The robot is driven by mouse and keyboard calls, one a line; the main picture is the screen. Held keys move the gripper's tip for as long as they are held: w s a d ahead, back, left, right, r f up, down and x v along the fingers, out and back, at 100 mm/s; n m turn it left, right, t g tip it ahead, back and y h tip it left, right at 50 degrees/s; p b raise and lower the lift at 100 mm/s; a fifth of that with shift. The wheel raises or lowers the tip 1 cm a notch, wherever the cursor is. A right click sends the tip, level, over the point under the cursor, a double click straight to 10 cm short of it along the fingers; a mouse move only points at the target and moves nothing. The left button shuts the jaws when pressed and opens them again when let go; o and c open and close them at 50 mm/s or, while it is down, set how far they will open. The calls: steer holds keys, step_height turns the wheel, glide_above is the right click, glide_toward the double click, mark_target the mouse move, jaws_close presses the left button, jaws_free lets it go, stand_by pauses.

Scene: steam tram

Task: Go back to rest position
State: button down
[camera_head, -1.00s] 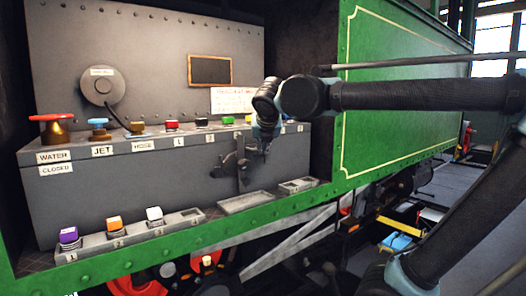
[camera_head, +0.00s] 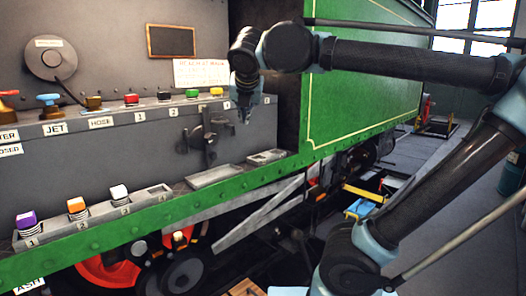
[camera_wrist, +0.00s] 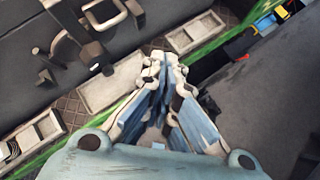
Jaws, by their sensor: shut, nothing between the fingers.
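My gripper (camera_head: 246,115) hangs at the end of my arm in front of the grey control bench of the tram. It points down, near the right end of the row of knobs. In the wrist view my gripper (camera_wrist: 163,70) has its blue-lined fingers together at the tips, with nothing between them. Below it in that view are the ledge with a shallow grey tray (camera_wrist: 195,32) and the bench's dark latch handle (camera_wrist: 92,52). No object is held.
Red, black, green and yellow knobs line the bench top (camera_head: 160,110). A ledge tray (camera_head: 90,222) holds purple, orange and white-topped blocks. A red valve wheel (camera_head: 8,94) and blue jet knob (camera_head: 48,100) stand at left. The green tram side (camera_head: 365,90) is behind my arm.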

steer(key=d+f+m+g+h, duration=0.3)
steer(key=d+f+m+g, duration=0.1)
steer(key=d+f+m, duration=1.4)
steer(key=s+d+f+m+g, duration=0.1)
steer(key=s+d+f+m, duration=0.2)
steer(key=f+m, duration=0.2)
steer(key=s+d+f+m+g+y, duration=0.1)
steer(key=s+d+f+m, duration=0.2)
steer(key=f+m, duration=0.3)
steer(key=s+d+f+m+g, duration=0.1)
steer(key=s+d+f+m, duration=0.2)
steer(key=f+m, duration=0.3)
steer(key=shift+s+d, duration=0.3)
steer(key=shift+s, duration=0.2)
steer(key=shift+f, duration=0.1)
steer(key=shift+w+f, duration=0.2)
steer(key=shift+w, duration=0.25)
